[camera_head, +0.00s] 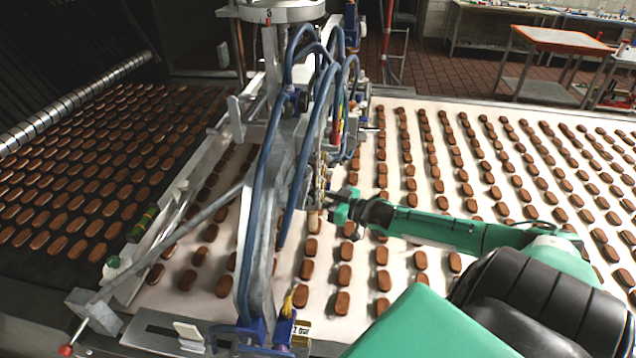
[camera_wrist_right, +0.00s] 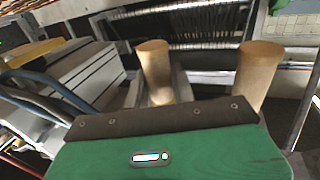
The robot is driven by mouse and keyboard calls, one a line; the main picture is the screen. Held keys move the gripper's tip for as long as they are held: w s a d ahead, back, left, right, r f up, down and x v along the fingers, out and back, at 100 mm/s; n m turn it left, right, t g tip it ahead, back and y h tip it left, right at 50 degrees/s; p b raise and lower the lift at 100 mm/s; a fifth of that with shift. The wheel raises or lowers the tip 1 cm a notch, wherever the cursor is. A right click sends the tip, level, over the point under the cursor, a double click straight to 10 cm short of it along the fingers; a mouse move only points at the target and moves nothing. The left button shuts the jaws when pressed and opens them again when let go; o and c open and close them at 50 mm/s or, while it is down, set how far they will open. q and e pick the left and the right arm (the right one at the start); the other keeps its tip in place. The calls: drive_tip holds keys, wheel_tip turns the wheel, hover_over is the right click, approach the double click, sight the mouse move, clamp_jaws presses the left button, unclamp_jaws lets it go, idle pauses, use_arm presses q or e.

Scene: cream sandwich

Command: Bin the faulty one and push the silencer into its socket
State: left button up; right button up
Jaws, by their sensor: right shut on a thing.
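My right gripper (camera_head: 328,208) reaches in from the right to the metal frame of the machine. It is shut on a small tan silencer (camera_head: 313,219) at its tips. In the right wrist view two tan cylinders, which look like silencers, stand beyond the dark edge of my green gripper: one near the middle (camera_wrist_right: 153,72) and one at the right (camera_wrist_right: 256,76). I cannot tell which of them is in the jaws or which is faulty. The fingertips are hidden in that view. I cannot make out the socket or a bin. My left gripper is not in view.
The machine's grey frame (camera_head: 275,185) with blue hoses (camera_head: 267,150) stands close beside the gripper. Rows of brown biscuits lie on a pale belt (camera_head: 390,325) under my right arm, and more lie on the dark belt at left. A table (camera_head: 560,40) stands far back.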

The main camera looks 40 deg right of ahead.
drive_tip(key=shift+r, duration=0.35)
drive_tip(key=o, duration=1)
drive_tip(key=shift+o, duration=0.2)
drive_tip(key=shift+f, duration=0.1)
drive_tip(key=shift+s+d+f, duration=0.1)
drive_tip(key=shift+s+d, duration=0.1)
drive_tip(key=shift+s, duration=0.35)
drive_tip(key=b+v, duration=0.1)
drive_tip(key=v, duration=1.1)
drive_tip(key=shift+s, duration=0.25)
drive_tip(key=shift+d, duration=0.15)
